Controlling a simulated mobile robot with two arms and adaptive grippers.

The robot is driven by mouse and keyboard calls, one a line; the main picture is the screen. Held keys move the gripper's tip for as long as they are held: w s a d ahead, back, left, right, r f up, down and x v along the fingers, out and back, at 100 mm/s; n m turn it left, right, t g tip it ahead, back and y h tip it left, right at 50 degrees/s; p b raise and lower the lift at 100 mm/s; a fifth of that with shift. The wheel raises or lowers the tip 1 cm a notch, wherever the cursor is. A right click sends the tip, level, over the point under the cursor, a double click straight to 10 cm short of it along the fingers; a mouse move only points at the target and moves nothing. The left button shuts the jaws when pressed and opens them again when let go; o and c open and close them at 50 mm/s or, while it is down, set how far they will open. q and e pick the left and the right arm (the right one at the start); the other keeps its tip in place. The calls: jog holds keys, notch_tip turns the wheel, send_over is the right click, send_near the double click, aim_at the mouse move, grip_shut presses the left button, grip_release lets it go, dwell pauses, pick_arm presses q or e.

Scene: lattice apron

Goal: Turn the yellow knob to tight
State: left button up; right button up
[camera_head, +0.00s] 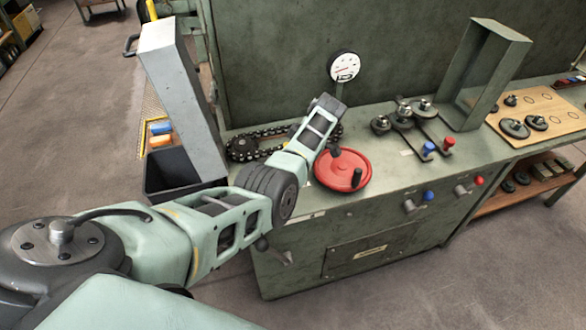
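I cannot make out a yellow knob in the head view; my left arm covers part of the bench front. My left arm reaches in from the left and bends up over the green bench (390,235). Its far end is above the bench top, beside the red handwheel, and I see no gripper fingers there. My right gripper is not in view.
A red handwheel (343,172) and a chain (243,148) lie on the bench, with a round gauge (344,66) behind. Blue-ended (429,196) and red-ended (478,181) front fittings stick out. A black bin (172,178) stands left. Floor in front is clear.

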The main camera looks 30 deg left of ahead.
pick_arm(q)
jog(key=shift+w+a+r, duration=0.2)
jog(key=shift+w+r, duration=0.1)
jog(key=shift+w, duration=0.05)
jog(key=o, duration=0.8)
jog(key=shift+o, duration=1.1)
jog(key=shift+f, duration=0.2)
jog(key=shift+s, duration=0.1)
jog(key=v, duration=1.2)
jog(key=shift+d, duration=0.1)
